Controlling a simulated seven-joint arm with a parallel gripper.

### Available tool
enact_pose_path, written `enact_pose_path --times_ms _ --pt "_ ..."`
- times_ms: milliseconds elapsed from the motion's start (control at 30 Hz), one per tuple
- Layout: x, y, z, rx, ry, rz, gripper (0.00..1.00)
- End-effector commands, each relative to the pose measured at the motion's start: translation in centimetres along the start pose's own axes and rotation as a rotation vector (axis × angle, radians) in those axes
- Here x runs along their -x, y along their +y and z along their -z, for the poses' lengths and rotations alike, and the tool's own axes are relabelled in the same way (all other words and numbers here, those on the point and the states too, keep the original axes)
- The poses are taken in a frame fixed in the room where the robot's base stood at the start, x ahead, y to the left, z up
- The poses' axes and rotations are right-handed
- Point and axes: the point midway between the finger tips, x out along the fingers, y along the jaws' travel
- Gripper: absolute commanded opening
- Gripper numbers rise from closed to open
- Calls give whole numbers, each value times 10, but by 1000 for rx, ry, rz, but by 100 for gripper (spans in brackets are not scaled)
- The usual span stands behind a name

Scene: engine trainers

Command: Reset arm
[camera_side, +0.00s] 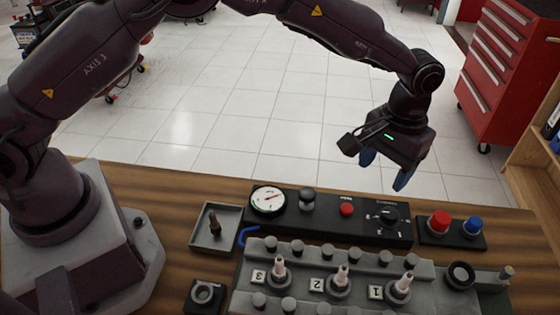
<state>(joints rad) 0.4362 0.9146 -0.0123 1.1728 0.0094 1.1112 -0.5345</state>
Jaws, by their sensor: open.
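My arm reaches over from the left. My gripper (386,172) hangs above and beyond the back edge of the table, over the control panel's far side. Its blue fingers are apart and nothing shows between them. Below it, a black control panel (330,231) carries a round gauge, a red button (347,210) and a rotary knob (389,214). In front sits the grey engine block (298,301) with three spark plugs in a row: plug 3 (279,270), plug 2 (341,276) and plug 1 (406,285).
A grey tray (229,245) with a dark part in it (214,224) stands left of the panel. A black box with a red button (438,222) and a blue button (473,225) stands right. A red tool cabinet (497,70) is behind. Air around my gripper is clear.

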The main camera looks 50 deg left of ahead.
Motion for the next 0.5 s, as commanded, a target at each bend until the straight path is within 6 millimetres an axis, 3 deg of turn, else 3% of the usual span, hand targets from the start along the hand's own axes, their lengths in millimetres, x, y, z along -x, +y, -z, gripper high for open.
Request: enact_pose_path --times_ms 267,500 --pt "74 -74 -49 -147 55 -24 62" --pt "126 -143 -114 -214 149 -44 62"
